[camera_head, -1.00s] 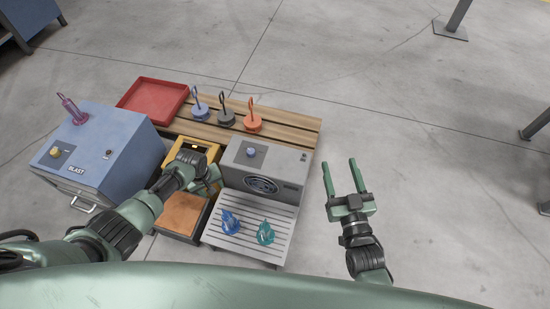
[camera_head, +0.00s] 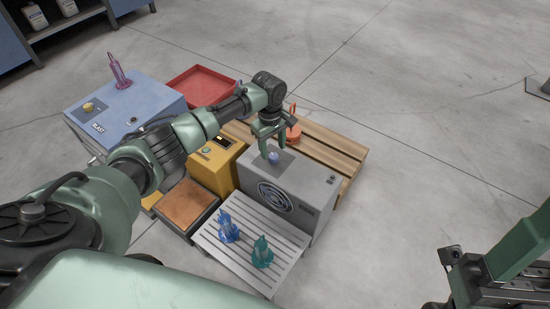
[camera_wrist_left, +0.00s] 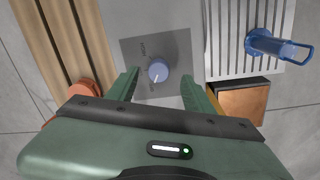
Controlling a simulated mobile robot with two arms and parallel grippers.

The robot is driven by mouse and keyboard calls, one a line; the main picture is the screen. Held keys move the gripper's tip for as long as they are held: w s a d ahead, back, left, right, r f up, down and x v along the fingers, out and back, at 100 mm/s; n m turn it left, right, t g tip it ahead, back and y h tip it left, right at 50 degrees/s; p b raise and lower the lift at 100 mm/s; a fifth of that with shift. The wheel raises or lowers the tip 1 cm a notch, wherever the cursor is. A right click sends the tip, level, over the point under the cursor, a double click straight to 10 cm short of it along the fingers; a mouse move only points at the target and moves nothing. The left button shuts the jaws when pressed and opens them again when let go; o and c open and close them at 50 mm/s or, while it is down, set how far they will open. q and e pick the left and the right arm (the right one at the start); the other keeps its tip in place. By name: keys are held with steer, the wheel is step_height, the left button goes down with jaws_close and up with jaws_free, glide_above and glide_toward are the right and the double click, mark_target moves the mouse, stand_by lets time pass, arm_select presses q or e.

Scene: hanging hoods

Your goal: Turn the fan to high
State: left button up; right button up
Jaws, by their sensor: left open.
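The grey fan box (camera_head: 318,187) has a round dark grille on its front and a blue knob (camera_head: 273,158) on a dark plate on top. My left gripper (camera_head: 275,146) is open just above the knob. In the wrist view its two fingers (camera_wrist_left: 163,82) stand apart on either side of the knob, with gaps. Part of my right arm's end (camera_head: 500,265) shows at the lower right; its fingers are not clear.
A slatted grate (camera_head: 225,257) in front of the fan box holds a blue and a teal fixture. A yellow box (camera_head: 218,163) stands left of it, then a blue box (camera_head: 160,98).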

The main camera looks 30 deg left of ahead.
mark_target(274, 157)
arm_select(q)
steer(key=shift+w+d+f+b, duration=0.1)
steer(key=shift+f+b, duration=0.6)
steer(key=shift+f, duration=1.25)
jaws_close()
